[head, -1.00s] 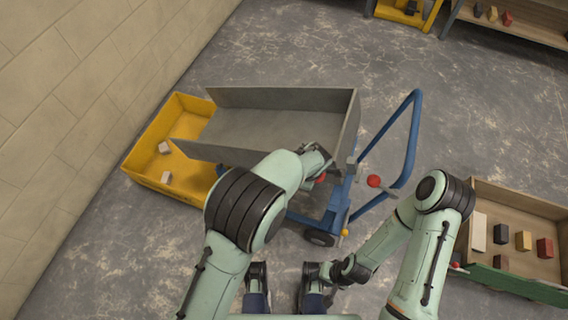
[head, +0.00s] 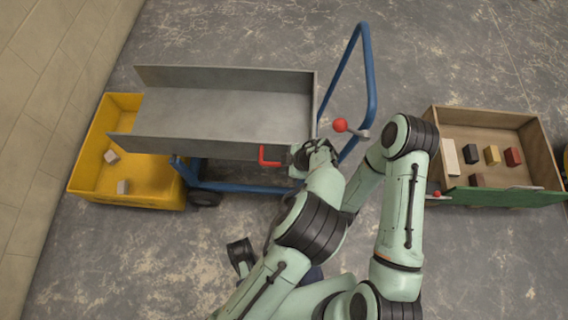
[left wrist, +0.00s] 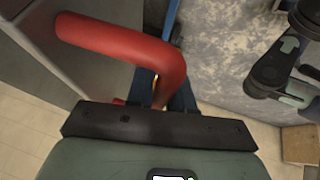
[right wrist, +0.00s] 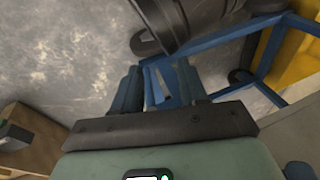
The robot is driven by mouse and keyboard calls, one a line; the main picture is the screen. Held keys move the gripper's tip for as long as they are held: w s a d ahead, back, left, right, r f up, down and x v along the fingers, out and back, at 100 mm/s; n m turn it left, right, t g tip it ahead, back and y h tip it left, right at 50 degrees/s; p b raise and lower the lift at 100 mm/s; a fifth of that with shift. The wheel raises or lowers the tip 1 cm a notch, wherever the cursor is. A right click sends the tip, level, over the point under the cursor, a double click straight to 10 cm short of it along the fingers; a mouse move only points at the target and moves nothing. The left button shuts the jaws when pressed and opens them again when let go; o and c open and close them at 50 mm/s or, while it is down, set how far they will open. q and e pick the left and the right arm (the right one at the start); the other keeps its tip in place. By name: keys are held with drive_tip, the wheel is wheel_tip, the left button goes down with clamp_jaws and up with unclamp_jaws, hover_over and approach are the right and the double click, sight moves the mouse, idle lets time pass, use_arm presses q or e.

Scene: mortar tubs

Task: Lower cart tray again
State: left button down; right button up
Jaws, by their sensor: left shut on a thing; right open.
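The cart's grey tray (head: 225,110) is empty, and its open left end reaches over the yellow tub (head: 150,190). It sits on the cart's blue frame (head: 240,186); I cannot tell whether it is level or slightly tilted. A red handle (head: 268,160) is at the tray's near side towards its right end. My left gripper (head: 303,157) is shut on this red handle, which shows large in the left wrist view (left wrist: 130,48).
The cart's blue push bar (head: 371,80) and a red-knobbed lever (head: 341,125) stand right of the tray. Two small blocks lie in the yellow tub. A wooden crate (head: 480,112) with several blocks is at the right, with a green front. A wall (head: 50,90) borders the left.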

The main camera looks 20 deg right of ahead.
use_arm(q)
drive_tip(key=shift+s+f, duration=0.1)
drive_tip(key=shift+f, duration=0.25)
drive_tip(key=c, duration=1.1)
unclamp_jaws()
drive_tip(key=shift+d, duration=0.1)
use_arm(e)
drive_tip(key=shift+w, duration=0.1)
use_arm(q)
drive_tip(key=p+v, duration=0.1)
drive_tip(key=v, duration=0.6)
drive_tip(key=shift+r+p, duration=0.25)
drive_tip(key=shift+p, duration=0.05)
use_arm(e)
drive_tip(key=s, duration=0.1)
drive_tip(key=s+a+r, duration=0.1)
drive_tip(key=shift+s+a+r+g, duration=0.1)
drive_tip(key=shift+s+r+g, duration=0.2)
drive_tip(key=shift+g, duration=0.1)
